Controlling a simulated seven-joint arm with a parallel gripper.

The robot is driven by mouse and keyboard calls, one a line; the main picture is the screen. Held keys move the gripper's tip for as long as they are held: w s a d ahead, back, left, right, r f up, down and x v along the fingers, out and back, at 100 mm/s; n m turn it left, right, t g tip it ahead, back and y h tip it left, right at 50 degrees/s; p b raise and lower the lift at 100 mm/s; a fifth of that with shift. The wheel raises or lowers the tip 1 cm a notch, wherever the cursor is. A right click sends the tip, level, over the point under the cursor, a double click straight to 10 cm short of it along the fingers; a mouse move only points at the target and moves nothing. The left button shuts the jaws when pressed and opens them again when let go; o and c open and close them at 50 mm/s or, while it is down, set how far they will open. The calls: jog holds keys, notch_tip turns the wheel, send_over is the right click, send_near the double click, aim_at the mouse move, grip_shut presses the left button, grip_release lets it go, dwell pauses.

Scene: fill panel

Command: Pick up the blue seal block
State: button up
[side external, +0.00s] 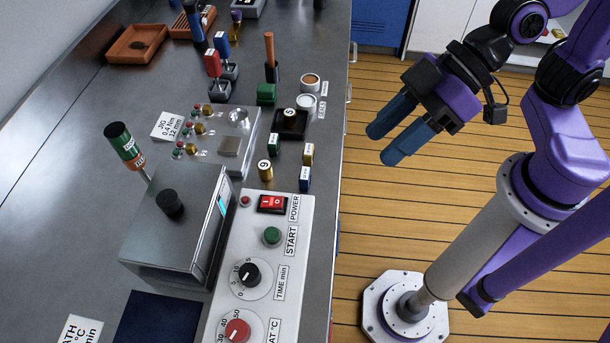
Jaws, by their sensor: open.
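The blue seal block (304,180) is a small dark blue upright block with a pale label. It stands on the grey bench near its right edge, beside the top corner of the control panel. My gripper (383,146) has two blue fingers and is open and empty. It appears to the right of the block in the picture, apart from it, with its fingers pointing toward the lower left. Nothing hides the block.
A yellow block (308,154), a green block (274,144) and a brass cylinder (265,170) stand close to the blue block. The control panel (255,230) with switches and knobs lies just below.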

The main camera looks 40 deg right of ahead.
aim_at(308, 174)
jog(key=w+a+r+m+t+y, duration=0.2)
jog(key=w+m+t, duration=0.1)
jog(key=w+t, duration=0.4)
jog(key=shift+t, duration=0.5)
jog(key=f, duration=1.7)
jog(key=shift+w, duration=0.3)
jog(key=shift+x, duration=3.75)
jog(key=shift+d, duration=0.1)
jog(key=c, duration=0.7)
